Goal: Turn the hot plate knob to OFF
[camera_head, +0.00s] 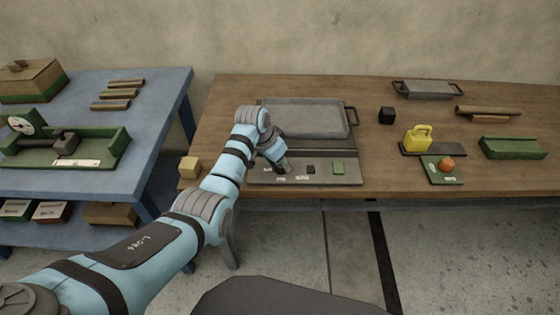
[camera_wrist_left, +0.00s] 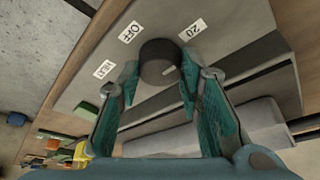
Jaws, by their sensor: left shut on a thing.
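The hot plate (camera_head: 335,172) is a dark grey panel on the wooden table with a flat grey tray-like top behind it. Its round black knob (camera_wrist_left: 158,60) shows in the left wrist view, with white labels around it. The OFF label (camera_wrist_left: 131,32) is on the upper left, another label (camera_wrist_left: 192,30) on the upper right and a third (camera_wrist_left: 104,69) on the left. A pale mark shows on the knob's lower right. My left gripper (camera_head: 281,168) is shut on the knob, its fingers (camera_wrist_left: 158,77) on both sides. In the head view the gripper mostly hides the knob.
A wooden block (camera_head: 189,167) is at the table's left edge.

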